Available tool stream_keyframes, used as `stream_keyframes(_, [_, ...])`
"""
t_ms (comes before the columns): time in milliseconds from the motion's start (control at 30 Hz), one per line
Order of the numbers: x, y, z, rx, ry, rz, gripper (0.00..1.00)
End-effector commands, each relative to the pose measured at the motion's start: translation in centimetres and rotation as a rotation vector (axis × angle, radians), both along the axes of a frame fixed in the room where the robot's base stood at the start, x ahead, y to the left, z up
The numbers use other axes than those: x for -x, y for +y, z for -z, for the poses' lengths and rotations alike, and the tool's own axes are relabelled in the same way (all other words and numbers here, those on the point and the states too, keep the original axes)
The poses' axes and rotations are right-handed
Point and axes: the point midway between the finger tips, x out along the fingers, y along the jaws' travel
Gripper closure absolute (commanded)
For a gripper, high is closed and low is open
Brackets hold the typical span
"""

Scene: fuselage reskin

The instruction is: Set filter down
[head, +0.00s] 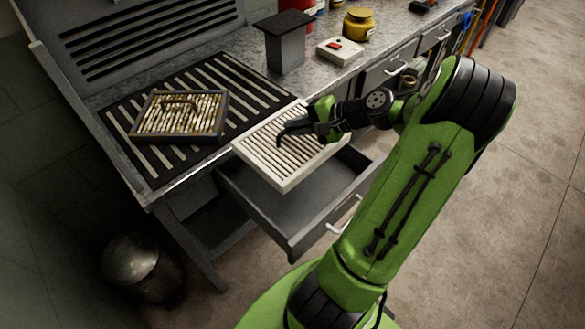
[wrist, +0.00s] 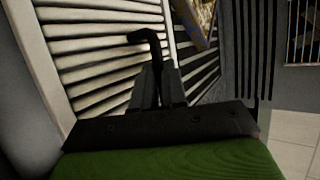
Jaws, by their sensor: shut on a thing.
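A clean white pleated filter (head: 268,170) in a pale frame is at the bench's front edge in the head view, over the open drawer. My gripper (head: 308,130) is shut on its dark handle. In the wrist view the filter (wrist: 95,62) fills the left side, and the handle (wrist: 148,36) rises between the fingers of the gripper (wrist: 160,88). A dirty filter (head: 178,116), brown and yellowed in a dark frame, lies on the black slatted bench top (head: 152,165) left of the clean one. The clean filter's underside is hidden.
An open grey drawer (head: 262,205) juts out below the clean filter. A dark box-shaped stand (head: 286,48), a white box with a red button (head: 339,50) and a yellow jar (head: 358,24) stand behind. Bare slats show around the dirty filter. A round metal bin (head: 140,268) is on the floor.

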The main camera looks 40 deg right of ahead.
Motion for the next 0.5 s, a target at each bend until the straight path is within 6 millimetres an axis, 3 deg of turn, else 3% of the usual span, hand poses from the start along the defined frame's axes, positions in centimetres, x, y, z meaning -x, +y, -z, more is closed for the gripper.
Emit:
stream_keyframes(33, [0.0, 0.1, 2.3, -0.007, -0.001, 0.0, 1.0])
stream_keyframes(200, [-0.1, 0.1, 7.4, -0.005, -0.002, -0.001, 1.0])
stream_keyframes(300, [-0.1, 0.1, 9.5, -0.004, -0.002, -0.001, 1.0])
stream_keyframes(500, [-0.1, 0.0, 11.9, -0.002, -0.002, 0.0, 1.0])
